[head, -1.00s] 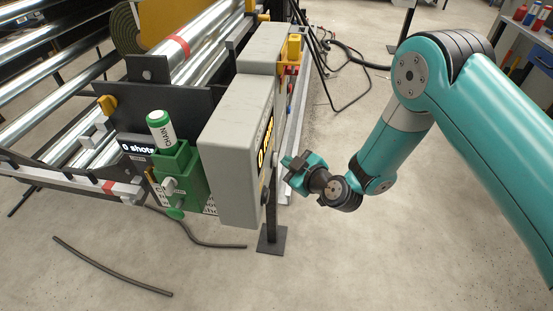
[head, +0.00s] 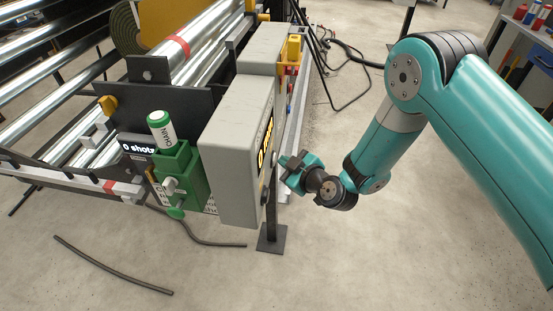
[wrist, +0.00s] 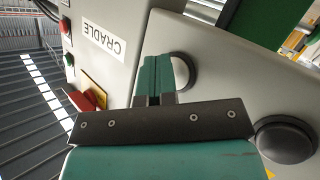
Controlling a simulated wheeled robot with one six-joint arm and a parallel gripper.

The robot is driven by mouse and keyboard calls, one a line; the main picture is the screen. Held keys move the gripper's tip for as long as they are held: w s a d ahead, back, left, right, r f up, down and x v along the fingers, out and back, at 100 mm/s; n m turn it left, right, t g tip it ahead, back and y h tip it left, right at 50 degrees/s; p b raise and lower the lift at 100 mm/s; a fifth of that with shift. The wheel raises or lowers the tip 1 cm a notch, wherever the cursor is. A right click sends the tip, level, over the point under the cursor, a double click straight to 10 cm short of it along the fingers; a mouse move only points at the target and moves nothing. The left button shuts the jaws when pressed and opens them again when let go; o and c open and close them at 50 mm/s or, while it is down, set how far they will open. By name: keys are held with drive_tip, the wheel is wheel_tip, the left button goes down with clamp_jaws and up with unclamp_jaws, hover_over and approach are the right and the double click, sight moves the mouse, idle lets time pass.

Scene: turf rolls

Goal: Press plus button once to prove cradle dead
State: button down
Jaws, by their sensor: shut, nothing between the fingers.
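My gripper (head: 289,168) is shut and empty, its fingertips close to the right-hand face of the grey control box (head: 236,140). In the wrist view my gripper (wrist: 158,76) points at a grey panel, its teal fingers partly covering a round dark button (wrist: 187,72). Whether they touch it cannot be told. A second round dark button (wrist: 286,140) sits at the lower right. No plus mark can be read on either. A white label reading CRADLE (wrist: 103,39) is on the grey box at the left. An amber display (head: 265,148) on the control box is seen edge-on.
A red button (wrist: 64,27) and a red-and-yellow switch (wrist: 88,94) are left of my fingers. A green unit with a CHAIN cylinder (head: 161,129) and a "0 shots" display (head: 137,146) stand left of the box. Open floor (head: 340,250) lies at the right.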

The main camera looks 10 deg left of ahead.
drive_tip(key=shift+d+f+b, duration=0.1)
drive_tip(key=shift+d+b, duration=0.05)
drive_tip(key=shift+b, duration=0.25)
drive_tip(key=shift+d+b, duration=0.65)
drive_tip(key=shift+b, duration=0.2)
drive_tip(key=d+b, duration=0.5)
drive_tip(key=b, duration=0.2)
drive_tip(key=shift+s, duration=0.1)
idle(0.4)
